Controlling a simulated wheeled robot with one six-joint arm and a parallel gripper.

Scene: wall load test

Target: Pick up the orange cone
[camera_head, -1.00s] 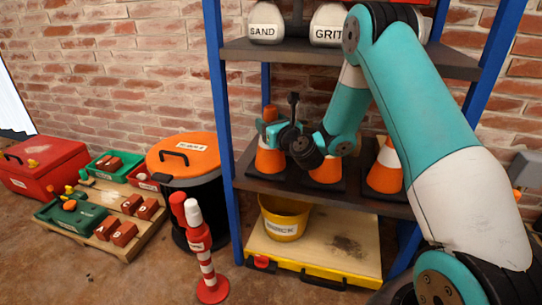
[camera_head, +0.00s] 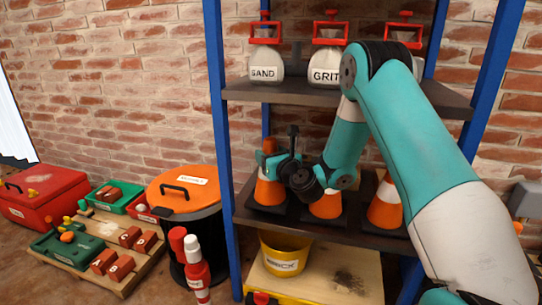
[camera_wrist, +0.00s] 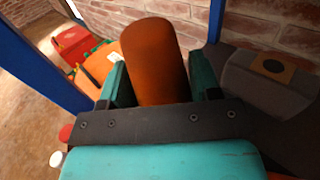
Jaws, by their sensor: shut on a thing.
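The orange cone (camera_head: 268,192) with a white band stands upright at the left end of the middle shelf (camera_head: 240,213). Its dark base appears to be on the shelf. My gripper (camera_head: 272,158) is at its upper part, shut on it. In the wrist view the plain orange top of the cone (camera_wrist: 155,60) sits between the two teal fingers of my gripper (camera_wrist: 160,85). The cone's lower part is hidden there.
Two similar cones stand to the right, a middle one (camera_head: 325,205) and a right one (camera_head: 385,208). A blue post (camera_head: 222,130) is close on the left. The upper shelf (camera_head: 290,95) with SAND and GRIT weights is overhead. A yellow bucket (camera_head: 286,254) is below.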

